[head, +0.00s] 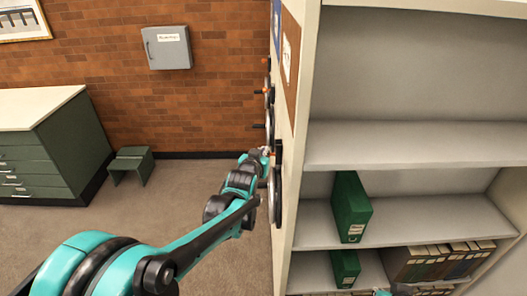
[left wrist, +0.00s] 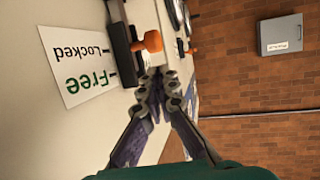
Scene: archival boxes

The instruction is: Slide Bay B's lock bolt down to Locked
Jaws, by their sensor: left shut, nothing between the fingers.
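My left gripper (head: 265,154) is at the narrow end panel of the shelving in the head view. In the left wrist view its fingers (left wrist: 162,73) are shut and empty, with the tips just beside an orange knob (left wrist: 152,42). This knob sticks out from a black lock bolt track (left wrist: 119,40) on the pale panel. A white label (left wrist: 77,65) next to the track reads Free and Locked, upside down in this view. The knob appears nearer the Locked line than the Free line. No bay name is readable. My right gripper is not clearly in view.
Open shelves (head: 410,145) with a green box (head: 350,208) stand at right. A green cabinet (head: 45,145), a stool (head: 132,164) and a grey wall box (head: 167,48) are apart. Floor at left is clear.

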